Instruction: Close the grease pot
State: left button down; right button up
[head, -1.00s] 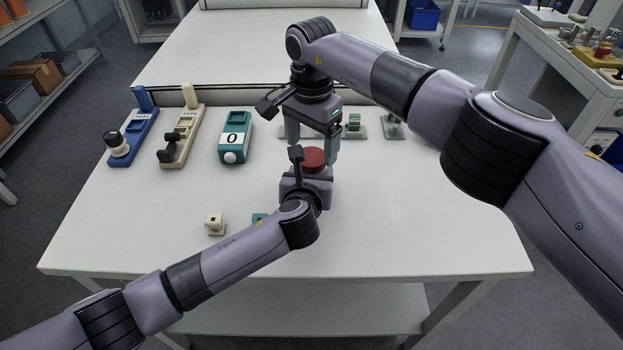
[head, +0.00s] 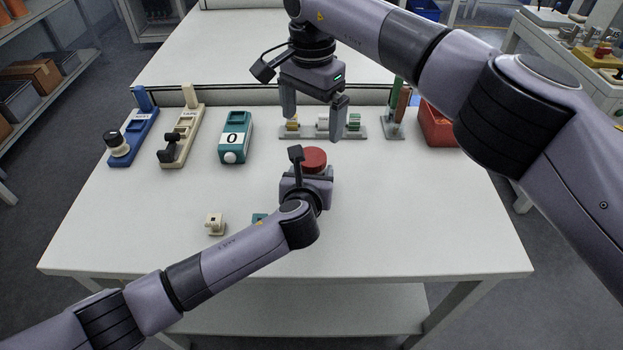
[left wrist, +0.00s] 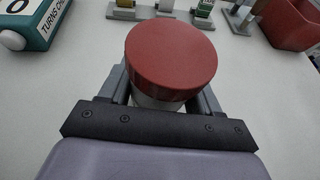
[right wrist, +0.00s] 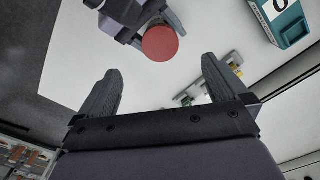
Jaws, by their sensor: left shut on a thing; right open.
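The grease pot shows as a red round lid (head: 314,158) on top of a pale body, upright on the table. In the left wrist view the red lid (left wrist: 171,52) sits over the pale pot body (left wrist: 155,102), level as far as I can see. My left gripper (head: 308,182) is shut on the pot body below the lid, one finger on each side. My right gripper (head: 313,118) is open and empty, raised above and behind the pot. In the right wrist view the lid (right wrist: 160,43) lies beyond its spread fingers.
A teal counter box (head: 235,140), a cream stand (head: 182,135) and a blue stand (head: 132,135) are at the left. A grey rail with small parts (head: 308,133) and a red bin (head: 438,128) are behind. A small cream block (head: 215,224) lies in front. The right of the table is clear.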

notch_tip(320, 180, up, 8)
dwell(0.5)
pick_arm(q)
jog(key=shift+c, duration=0.7)
grip_release()
jog(key=shift+p+v, duration=0.55)
jog(key=shift+v, duration=3.05)
pick_arm(e)
jog(key=shift+r, duration=0.45)
pick_arm(q)
jog(key=shift+f, duration=0.1)
